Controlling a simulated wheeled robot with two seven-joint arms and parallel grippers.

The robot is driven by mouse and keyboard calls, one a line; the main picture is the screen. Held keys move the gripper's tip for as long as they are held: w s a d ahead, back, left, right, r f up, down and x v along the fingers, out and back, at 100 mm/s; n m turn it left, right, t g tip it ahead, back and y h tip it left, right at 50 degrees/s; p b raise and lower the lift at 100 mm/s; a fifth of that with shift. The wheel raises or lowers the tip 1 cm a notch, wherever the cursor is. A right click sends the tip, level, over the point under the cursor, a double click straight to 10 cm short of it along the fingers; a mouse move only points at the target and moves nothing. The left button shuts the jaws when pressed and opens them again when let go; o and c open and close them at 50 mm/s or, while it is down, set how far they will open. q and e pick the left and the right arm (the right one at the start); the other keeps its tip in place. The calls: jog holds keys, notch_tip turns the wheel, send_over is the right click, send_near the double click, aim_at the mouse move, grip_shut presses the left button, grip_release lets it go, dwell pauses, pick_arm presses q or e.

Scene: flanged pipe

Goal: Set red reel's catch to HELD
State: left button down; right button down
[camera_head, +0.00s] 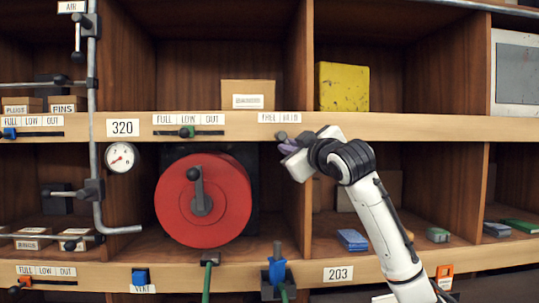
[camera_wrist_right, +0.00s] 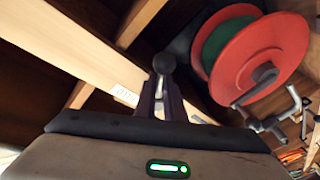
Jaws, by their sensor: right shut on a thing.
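The red reel (camera_head: 232,205) hangs in the middle bay with a dark crank on its front; it also shows at the right wrist view's upper right (camera_wrist_right: 288,50). The catch's FREE/HELD label (camera_head: 280,117) is on the shelf edge, up and right of the reel. The catch's dark knob (camera_head: 281,135) is below the label, near its middle; I cannot tell its exact setting. My right gripper (camera_head: 290,147) is shut on the catch at the knob. In the right wrist view, the dark ball (camera_wrist_right: 164,63) shows just beyond the fingertips (camera_wrist_right: 160,92). My left gripper is not in view.
A FULL/LOW/OUT slider (camera_head: 187,132) is left of the catch on the same edge. A grey pipe (camera_head: 94,130) and a gauge (camera_head: 121,157) are left of the reel. A blue-handled valve (camera_head: 277,271) is below. A yellow box (camera_head: 343,87) stands above right.

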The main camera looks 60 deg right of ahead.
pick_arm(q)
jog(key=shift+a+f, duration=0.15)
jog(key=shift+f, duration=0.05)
pick_arm(e)
jog(key=shift+f, duration=0.15)
jog(key=shift+d, duration=0.1)
jog(key=c, duration=1.9)
grip_release()
jog(key=shift+o, duration=0.3)
jog(key=shift+s, duration=0.1)
pick_arm(q)
jog(key=b, duration=0.1)
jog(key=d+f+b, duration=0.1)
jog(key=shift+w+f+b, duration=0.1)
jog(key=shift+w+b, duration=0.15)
jog(key=shift+b, duration=0.15)
pick_arm(e)
jog(key=v, duration=1)
